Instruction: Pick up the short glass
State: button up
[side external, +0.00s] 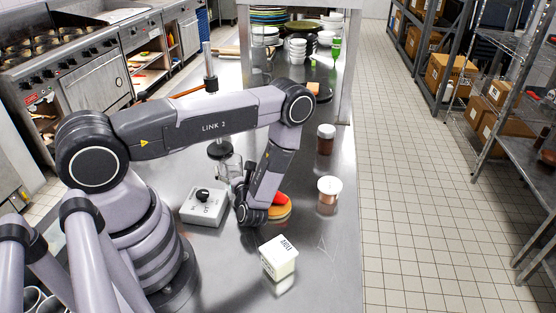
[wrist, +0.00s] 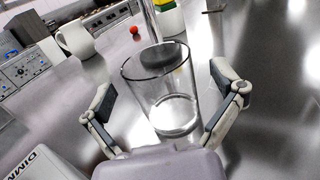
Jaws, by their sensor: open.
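The short glass is a clear, empty tumbler standing upright on the steel counter. It shows in the wrist view (wrist: 172,102) in the middle, and in the side view (side external: 229,166) just beyond my gripper, which partly covers it. My gripper (wrist: 163,88) is open, with one finger on each side of the glass and visible gaps between the pads and its wall. The fingers seem to reach along the near part of the glass; I cannot tell whether they are fully around it. In the side view my gripper is low over the counter, largely hidden by my wrist.
A grey dimmer box (side external: 204,207) sits close left of my gripper. A pole stand (side external: 210,68) rises behind the glass. Orange and red food (side external: 279,208), a white tub (side external: 278,257) and two jars (side external: 329,190) (side external: 326,138) stand to the right.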

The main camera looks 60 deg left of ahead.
jog(key=c, duration=1.3)
